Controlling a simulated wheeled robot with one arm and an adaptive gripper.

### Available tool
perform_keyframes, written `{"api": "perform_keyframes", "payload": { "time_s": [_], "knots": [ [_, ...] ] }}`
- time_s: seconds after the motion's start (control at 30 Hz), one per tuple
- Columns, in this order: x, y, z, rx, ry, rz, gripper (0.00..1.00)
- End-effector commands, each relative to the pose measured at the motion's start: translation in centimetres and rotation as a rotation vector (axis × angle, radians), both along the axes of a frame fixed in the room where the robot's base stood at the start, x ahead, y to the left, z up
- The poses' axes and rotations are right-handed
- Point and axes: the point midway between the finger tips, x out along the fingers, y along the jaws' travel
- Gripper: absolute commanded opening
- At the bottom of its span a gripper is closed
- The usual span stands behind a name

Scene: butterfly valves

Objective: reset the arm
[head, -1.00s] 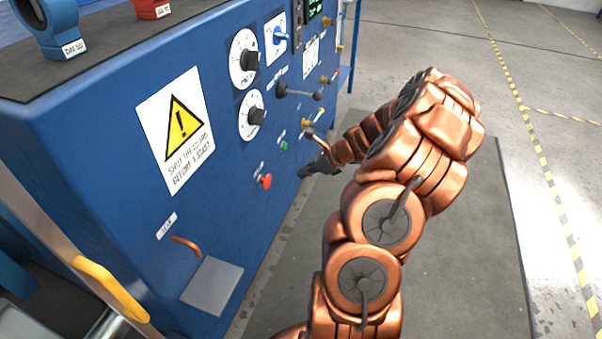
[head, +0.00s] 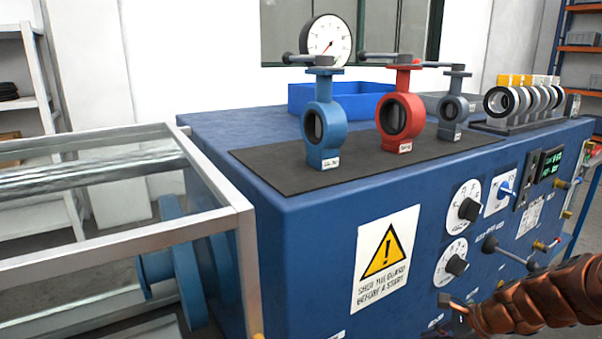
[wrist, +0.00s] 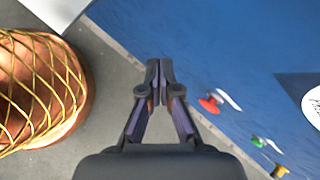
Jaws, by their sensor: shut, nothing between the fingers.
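My gripper (wrist: 160,75) is shut and empty in the wrist view, its two fingers together. It points along the blue side of the bench (wrist: 185,45), with grey floor to the left. A red button (wrist: 210,104) and a green button (wrist: 257,142) are on the panel to the right of the fingers. In the head view my arm enters at the lower right in front of the bench panel, and the gripper end (head: 450,305) is small and partly unclear near the panel's lower part.
A blue valve (head: 323,120), a red valve (head: 400,115) and a grey valve (head: 452,112) stand on a dark mat (head: 270,170). Several rings (head: 505,103) sit in a rack. A framed guard (head: 215,220) is at the left. A warning sign (head: 386,258) is on the bench front.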

Motion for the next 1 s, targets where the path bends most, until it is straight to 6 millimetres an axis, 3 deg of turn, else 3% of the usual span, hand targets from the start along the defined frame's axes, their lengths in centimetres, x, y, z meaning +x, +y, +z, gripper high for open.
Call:
{"api": "perform_keyframes", "payload": {
  "time_s": [0.03,0.2,0.3,0.5,0.8,1.0],
  "knots": [
    [-0.6,2.3,0.9,-0.036,-0.014,0.101,0.00],
    [-4.1,8.6,2.8,-0.153,-0.050,0.437,0.00],
    [-6.6,11.5,3.6,-0.218,-0.067,0.630,0.00],
    [-12.5,15.4,4.7,-0.336,-0.089,1.000,0.00],
    [-21.2,16.9,5.9,-0.482,-0.094,1.485,0.00],
    [-24.9,16.2,6.4,-0.540,-0.085,1.690,0.00]
  ]
}}
